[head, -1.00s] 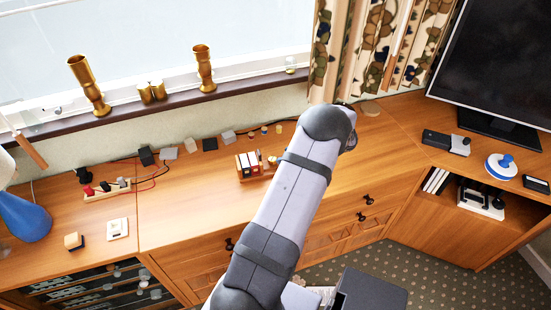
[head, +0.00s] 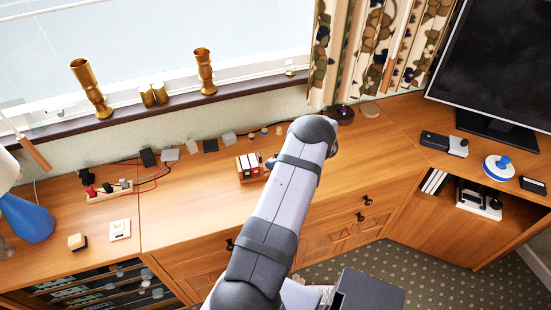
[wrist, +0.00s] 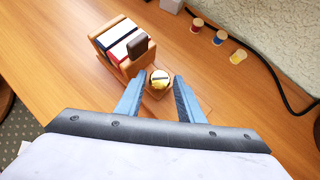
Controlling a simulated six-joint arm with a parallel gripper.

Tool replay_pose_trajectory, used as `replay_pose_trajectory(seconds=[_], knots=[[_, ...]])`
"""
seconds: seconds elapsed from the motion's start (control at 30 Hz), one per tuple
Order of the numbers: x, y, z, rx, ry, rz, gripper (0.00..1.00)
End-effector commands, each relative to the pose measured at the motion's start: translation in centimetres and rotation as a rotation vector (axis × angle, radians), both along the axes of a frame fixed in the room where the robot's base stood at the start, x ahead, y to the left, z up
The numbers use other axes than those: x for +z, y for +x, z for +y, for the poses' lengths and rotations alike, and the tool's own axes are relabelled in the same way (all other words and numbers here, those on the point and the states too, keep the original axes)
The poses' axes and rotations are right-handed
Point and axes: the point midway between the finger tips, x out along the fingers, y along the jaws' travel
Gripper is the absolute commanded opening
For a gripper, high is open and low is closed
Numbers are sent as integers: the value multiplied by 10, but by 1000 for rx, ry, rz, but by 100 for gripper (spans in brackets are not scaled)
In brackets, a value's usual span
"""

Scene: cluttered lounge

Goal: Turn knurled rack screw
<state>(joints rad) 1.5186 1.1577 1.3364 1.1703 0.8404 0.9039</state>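A small round brass-coloured knob, which looks like the knurled screw (wrist: 160,77), shows in the wrist view. It sits on a small wooden block beside a wooden rack (wrist: 108,33) holding white, red and dark slabs. My gripper (wrist: 158,86) is open, with its two blue fingers pointing towards the screw, one to each side. A gap shows between the fingertips and the screw; whether they reach down to its height I cannot tell. In the head view the rack (head: 239,175) stands on the cabinet top, and my arm hides the screw and most of the gripper.
Small coloured spools (wrist: 219,37) and a black cable (wrist: 268,68) lie on the wooden top beyond the rack. A power strip (head: 108,191) with plugs lies to the left. The cabinet top (head: 185,205) in front of the rack is clear.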

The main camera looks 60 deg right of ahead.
Motion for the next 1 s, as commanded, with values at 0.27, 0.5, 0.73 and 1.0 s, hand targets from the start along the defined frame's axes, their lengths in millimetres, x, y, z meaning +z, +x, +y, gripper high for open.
replay_pose_trajectory(seconds=[0.27,0.5,0.73,1.0], knots=[[-6,5,-1,0,0,-1,35],[-5,5,-1,0,0,0,13],[-5,5,-1,-4,0,0,4],[-6,6,1,-74,2,1,4]])
